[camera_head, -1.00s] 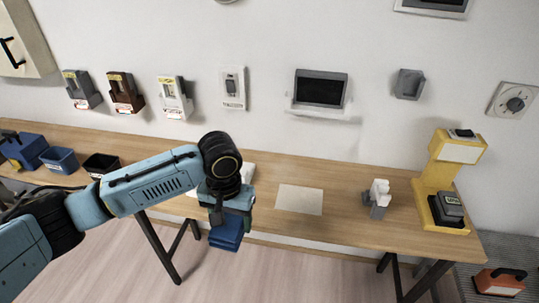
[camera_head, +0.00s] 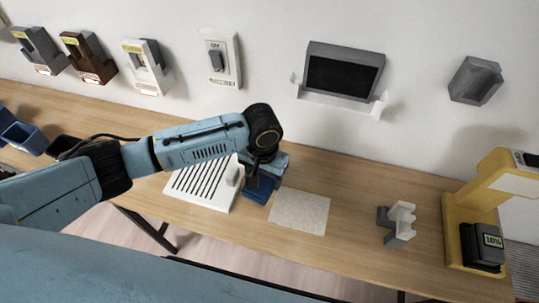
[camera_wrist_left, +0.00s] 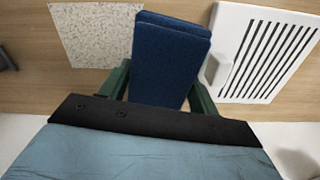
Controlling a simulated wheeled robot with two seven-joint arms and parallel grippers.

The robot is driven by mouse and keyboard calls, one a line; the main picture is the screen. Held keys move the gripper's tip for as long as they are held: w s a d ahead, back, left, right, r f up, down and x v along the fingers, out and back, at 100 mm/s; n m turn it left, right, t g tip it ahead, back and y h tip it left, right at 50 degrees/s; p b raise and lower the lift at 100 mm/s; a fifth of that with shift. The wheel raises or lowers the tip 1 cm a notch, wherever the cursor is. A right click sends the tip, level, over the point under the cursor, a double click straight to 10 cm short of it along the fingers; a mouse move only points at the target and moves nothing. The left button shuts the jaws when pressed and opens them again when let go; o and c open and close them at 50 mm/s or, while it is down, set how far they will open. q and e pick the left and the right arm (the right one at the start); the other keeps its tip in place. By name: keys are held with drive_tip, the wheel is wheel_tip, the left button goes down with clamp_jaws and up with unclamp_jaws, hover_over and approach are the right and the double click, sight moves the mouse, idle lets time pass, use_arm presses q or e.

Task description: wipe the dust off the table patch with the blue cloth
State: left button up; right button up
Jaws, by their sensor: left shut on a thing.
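The table patch (camera_head: 300,212) is a pale, speckled square lying on the wooden table. It also shows in the left wrist view (camera_wrist_left: 95,35), with grainy specks across it. The blue cloth (camera_wrist_left: 170,58) is a folded dark blue block held in my left gripper (camera_wrist_left: 160,93), whose green fingers sit on both sides of it. In the head view the cloth (camera_head: 258,188) is just left of the patch, between it and the white slotted board. I cannot tell whether the cloth touches the table. My right gripper is not in view.
A white slotted board (camera_head: 205,182) lies left of the cloth. A small grey and white holder (camera_head: 398,222) stands right of the patch. A yellow stand (camera_head: 462,215) is at the right end. Wood between patch and holder is clear. A screen (camera_head: 343,75) hangs on the wall.

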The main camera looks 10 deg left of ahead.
use_arm(q)
drive_tip(key=shift+s+r, duration=0.1)
drive_tip(key=shift+s, duration=0.15)
drive_tip(key=shift+r+p, duration=0.1)
drive_tip(key=shift+p, duration=0.4)
drive_tip(key=shift+f+b, duration=1.05)
drive_tip(key=shift+f, duration=2.35)
